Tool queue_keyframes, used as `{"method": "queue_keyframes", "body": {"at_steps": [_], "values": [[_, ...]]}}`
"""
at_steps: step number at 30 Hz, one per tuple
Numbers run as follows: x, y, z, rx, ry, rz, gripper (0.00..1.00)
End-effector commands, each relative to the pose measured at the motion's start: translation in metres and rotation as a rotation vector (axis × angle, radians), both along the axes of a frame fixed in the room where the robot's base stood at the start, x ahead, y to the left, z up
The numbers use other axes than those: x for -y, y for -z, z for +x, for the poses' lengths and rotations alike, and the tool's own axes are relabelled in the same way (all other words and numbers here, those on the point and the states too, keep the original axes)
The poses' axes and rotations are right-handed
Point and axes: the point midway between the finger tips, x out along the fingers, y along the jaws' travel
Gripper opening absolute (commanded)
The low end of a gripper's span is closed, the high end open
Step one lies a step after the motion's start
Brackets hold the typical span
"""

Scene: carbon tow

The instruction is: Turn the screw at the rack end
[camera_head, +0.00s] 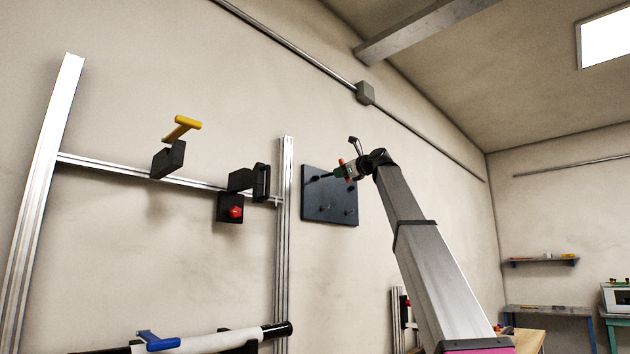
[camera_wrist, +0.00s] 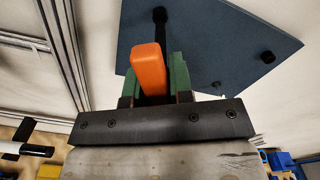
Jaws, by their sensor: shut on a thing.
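My gripper (camera_head: 346,171) is at the dark blue-grey wall panel (camera_head: 330,207), right of the rack's right upright. In the wrist view its green fingers (camera_wrist: 155,72) are shut on an orange-handled tool (camera_wrist: 148,70). A dark shaft or peg (camera_wrist: 160,22) lies beyond the handle, against the panel; I cannot tell whether the tool touches the panel. The rack (camera_head: 110,165) stands left of the panel. A red knob (camera_head: 236,212) on a black block and a black bracket (camera_head: 262,182) sit near the rack's right end. I cannot tell which part is the screw.
A yellow handle (camera_head: 183,128) sticks out from a black block on the rack's crossbar. Below is a white roll (camera_head: 205,343) with a blue handle (camera_head: 157,341). Short dark pegs stand out of the panel. A shelf (camera_head: 540,261) and benches are far right.

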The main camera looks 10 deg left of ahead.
Motion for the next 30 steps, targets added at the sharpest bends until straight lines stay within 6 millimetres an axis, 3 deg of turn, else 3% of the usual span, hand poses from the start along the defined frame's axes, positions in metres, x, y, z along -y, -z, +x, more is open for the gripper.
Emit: {"method": "queue_keyframes", "body": {"at_steps": [30], "values": [[-0.0116,0.0000,0.0095,-0.001,0.000,0.001,0.00]]}}
